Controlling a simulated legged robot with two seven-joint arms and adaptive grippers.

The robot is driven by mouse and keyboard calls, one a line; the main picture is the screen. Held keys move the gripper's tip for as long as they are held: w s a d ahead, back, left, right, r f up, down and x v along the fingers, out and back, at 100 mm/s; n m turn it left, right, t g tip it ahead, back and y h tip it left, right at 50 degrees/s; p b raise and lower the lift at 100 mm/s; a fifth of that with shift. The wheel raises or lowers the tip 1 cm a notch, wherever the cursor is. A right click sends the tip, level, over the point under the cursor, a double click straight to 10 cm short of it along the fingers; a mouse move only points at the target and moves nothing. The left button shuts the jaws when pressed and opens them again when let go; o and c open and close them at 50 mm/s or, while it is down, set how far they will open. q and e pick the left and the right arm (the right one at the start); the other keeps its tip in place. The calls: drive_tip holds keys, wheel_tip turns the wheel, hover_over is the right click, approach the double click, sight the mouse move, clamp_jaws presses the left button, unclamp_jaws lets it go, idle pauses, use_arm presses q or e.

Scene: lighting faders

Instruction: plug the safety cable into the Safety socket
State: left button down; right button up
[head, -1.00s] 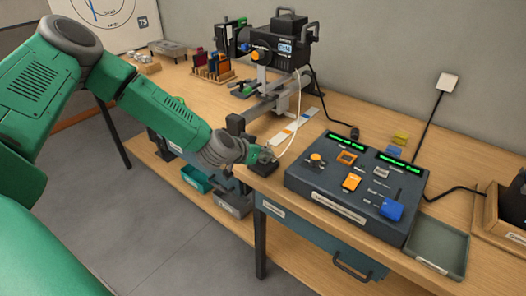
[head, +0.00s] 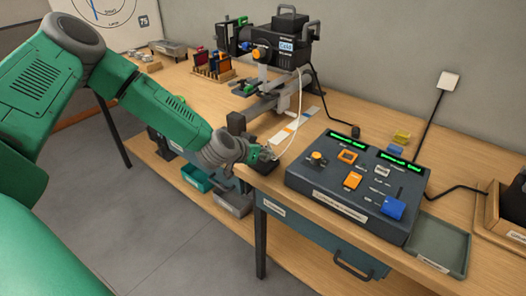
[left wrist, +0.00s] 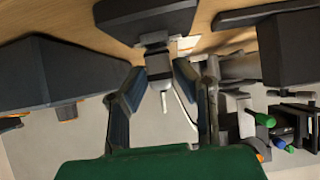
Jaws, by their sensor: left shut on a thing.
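The white safety cable (head: 299,100) hangs from the lamp rig and curves down to my left gripper (head: 266,154) at the table's front edge. My left gripper is shut on the cable's plug end, just by a small black block (head: 240,169) on the table. In the left wrist view, the fingers (left wrist: 157,78) close around a grey plug (left wrist: 158,65), with a white length of cable (left wrist: 181,108) beside it. The plug points at a dark block (left wrist: 145,22); I cannot tell whether it is seated in it. No readable Safety label shows. My right gripper is out of view.
A dark control console (head: 340,195) with faders and green displays stands right of the gripper. A grey tray (head: 440,248) is beside it. The black lamp (head: 283,45) stands behind on a rail. A paper strip (head: 292,127) lies on the table between.

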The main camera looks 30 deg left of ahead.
use_arm(q)
drive_tip(key=shift+s+f, duration=0.15)
drive_tip(key=shift+f, duration=0.1)
drive_tip(key=c, duration=1.6)
unclamp_jaws()
drive_tip(key=o, duration=0.4)
drive_tip(key=shift+w, duration=0.2)
drive_tip(key=shift+s+r, duration=0.1)
drive_tip(key=shift+r, duration=0.05)
drive_tip(key=v, duration=1.1)
drive_tip(key=shift+s, duration=0.25)
